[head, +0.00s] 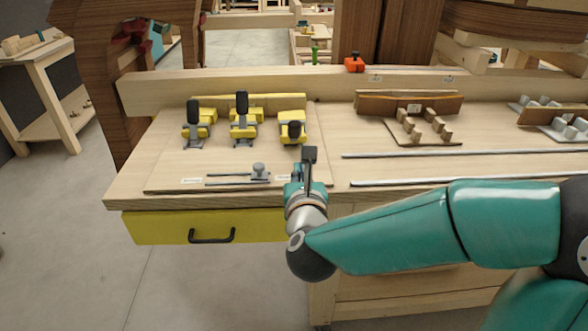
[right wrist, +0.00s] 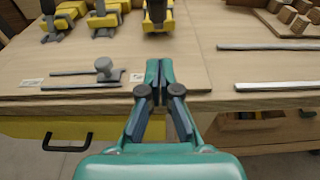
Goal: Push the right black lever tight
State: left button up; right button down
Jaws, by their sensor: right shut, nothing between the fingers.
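Three yellow toggle clamps stand in a row at the back left of the wooden bench. The left black lever (head: 193,110) and the middle black lever (head: 242,102) stand upright. The right black lever (head: 293,129) sits lower, tipped toward me in front of its yellow body; it also shows at the top of the right wrist view (right wrist: 157,13). My right gripper (head: 308,160) is shut and empty, in front of and slightly right of the right clamp, apart from it. Its closed fingertips (right wrist: 159,70) point toward that clamp. My left gripper is not in view.
A grey knob (head: 259,170) with thin metal rails lies on the board's front left. Wooden forms (head: 420,125) and long metal strips (head: 440,154) lie to the right. A yellow drawer (head: 160,228) is below the front edge. The board between gripper and right clamp is clear.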

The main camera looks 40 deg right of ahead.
jog(key=p, duration=0.2)
send_near(296, 133)
jog(key=w+d+f, duration=0.2)
jog(key=f, duration=0.1)
jog(key=shift+w+f, duration=0.15)
jog(key=shift+w, duration=0.25)
jog(key=shift+w+d+r+p, duration=0.25)
jog(key=shift+w+r+p, duration=0.25)
jog(key=shift+r, duration=0.05)
jog(key=shift+w+d+r+p, duration=0.25)
jog(key=shift+w+r+p, duration=0.25)
jog(key=shift+r, duration=0.05)
jog(key=shift+w+d, duration=0.15)
jog(key=shift+w, duration=0.1)
